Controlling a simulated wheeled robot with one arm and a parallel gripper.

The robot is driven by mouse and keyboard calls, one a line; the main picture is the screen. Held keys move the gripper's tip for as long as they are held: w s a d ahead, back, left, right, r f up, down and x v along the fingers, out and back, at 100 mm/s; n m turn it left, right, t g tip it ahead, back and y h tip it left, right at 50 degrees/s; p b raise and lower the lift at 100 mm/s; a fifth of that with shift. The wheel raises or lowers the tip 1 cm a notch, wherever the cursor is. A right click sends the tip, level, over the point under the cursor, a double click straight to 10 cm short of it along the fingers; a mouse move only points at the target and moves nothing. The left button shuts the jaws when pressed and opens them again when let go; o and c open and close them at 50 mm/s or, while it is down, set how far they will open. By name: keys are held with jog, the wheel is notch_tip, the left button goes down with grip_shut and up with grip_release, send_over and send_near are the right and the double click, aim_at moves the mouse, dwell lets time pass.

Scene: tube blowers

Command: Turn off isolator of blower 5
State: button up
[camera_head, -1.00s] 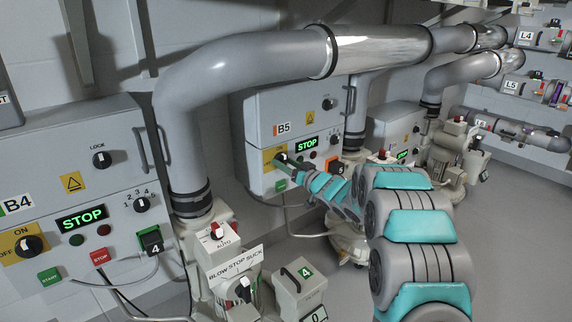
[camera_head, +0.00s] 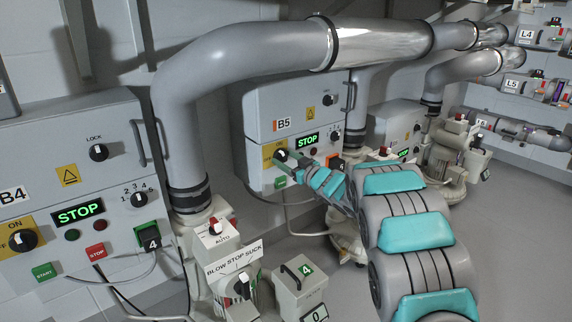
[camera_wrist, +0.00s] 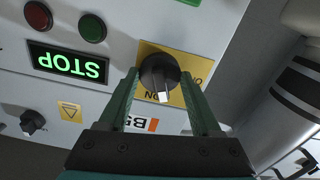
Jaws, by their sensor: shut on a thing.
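The blower 5 panel (camera_head: 262,105) carries a B5 label and a lit green STOP display (camera_head: 307,139). Its isolator is a black knob (camera_head: 281,155) on a yellow plate at the lower left of the panel. In the wrist view, which sees the panel upside down, the knob (camera_wrist: 158,72) sits between the two green fingers of my gripper (camera_wrist: 160,85). The fingers are shut on its sides. The knob's white mark points towards the word ON on the yellow plate (camera_wrist: 191,97). The OFF lettering is partly hidden by a finger.
The blower 4 panel (camera_head: 60,130) stands at the left with a similar isolator knob (camera_head: 23,240). A big grey pipe (camera_head: 250,58) runs overhead. Red (camera_wrist: 38,16) and green (camera_wrist: 92,28) buttons lie beside the isolator. Blower 4's switch box (camera_head: 300,285) stands in front.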

jog(key=n+b, duration=0.2)
jog(key=n, duration=0.1)
jog(key=shift+f+n, duration=0.15)
jog(key=shift+n, duration=0.25)
jog(key=n+b, duration=0.3)
jog(key=shift+n, duration=0.3)
jog(key=n+b, duration=0.2)
jog(key=shift+n, duration=0.3)
jog(key=shift+n+b, duration=1.2)
jog(key=shift+n, duration=0.2)
jog(key=shift+a, duration=0.1)
jog(key=o, duration=1.4)
jog(key=shift+c, duration=0.2)
jog(key=shift+s, duration=0.1)
jog(key=v, duration=0.7)
jog(key=shift+s+d+p, duration=0.25)
jog(key=shift+d+p, duration=0.05)
